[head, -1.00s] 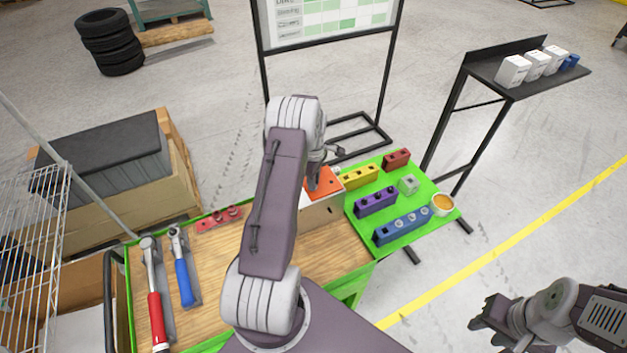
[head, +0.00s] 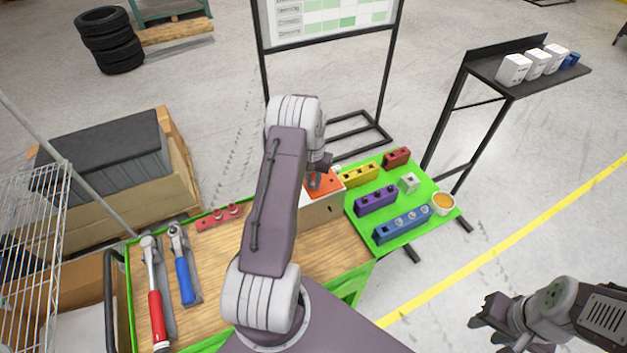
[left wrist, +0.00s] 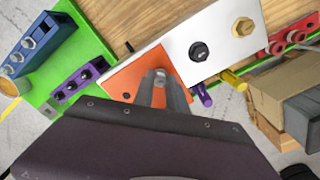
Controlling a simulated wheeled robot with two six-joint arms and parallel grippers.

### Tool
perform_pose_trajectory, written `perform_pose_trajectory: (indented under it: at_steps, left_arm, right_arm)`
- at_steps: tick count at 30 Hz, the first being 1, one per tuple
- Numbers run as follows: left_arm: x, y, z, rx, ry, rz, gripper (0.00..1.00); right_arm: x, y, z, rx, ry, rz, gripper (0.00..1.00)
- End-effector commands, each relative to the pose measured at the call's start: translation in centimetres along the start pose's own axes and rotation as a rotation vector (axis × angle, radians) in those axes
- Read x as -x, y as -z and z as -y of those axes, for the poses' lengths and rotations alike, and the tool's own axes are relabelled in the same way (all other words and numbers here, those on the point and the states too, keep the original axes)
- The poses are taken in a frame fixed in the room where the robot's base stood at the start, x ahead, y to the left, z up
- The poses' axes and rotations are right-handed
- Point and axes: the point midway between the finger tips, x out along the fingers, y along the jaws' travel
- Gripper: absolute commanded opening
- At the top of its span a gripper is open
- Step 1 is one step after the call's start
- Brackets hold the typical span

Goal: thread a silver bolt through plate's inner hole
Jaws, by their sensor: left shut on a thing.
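An orange plate (head: 330,184) lies on a white box-like fixture (head: 318,214) at the table's right end. In the left wrist view, the orange plate (left wrist: 126,82) shows a small dark hole near its left corner. My left gripper (left wrist: 163,88) is over the plate, its fingers shut on a silver bolt (left wrist: 160,74), whose head shows between them. The fingers hide the bolt's lower end and the plate beneath, so I cannot tell whether it is in a hole. My right gripper (head: 482,316) is far off at the lower right; its opening is unclear.
A black bolt (left wrist: 199,51) and a gold bolt (left wrist: 243,26) stand on the white fixture top. A green board (head: 405,200) holds blue (head: 402,226), purple (head: 376,202), yellow (head: 360,176) and red racks. Two wrenches lie at the table's left.

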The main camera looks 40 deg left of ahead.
Motion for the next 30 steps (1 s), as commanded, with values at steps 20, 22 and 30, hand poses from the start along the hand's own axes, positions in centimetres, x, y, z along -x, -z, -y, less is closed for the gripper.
perform_pose_trajectory:
  at_steps: [20,22,30]
  left_arm:
    - [-0.63,-0.54,-0.05,-0.392,-0.006,0.016,0.43]
    - [-0.58,-0.48,-0.02,-0.391,-0.005,0.014,0.43]
    - [-0.10,-0.23,0.01,-0.391,-0.002,0.007,0.43]
  right_arm:
    - [-0.11,-0.01,0.00,0.000,0.000,0.000,0.36]
    - [-0.11,-0.01,0.00,0.000,0.000,0.000,0.36]
    - [0.13,0.02,0.00,0.000,0.000,0.000,0.36]
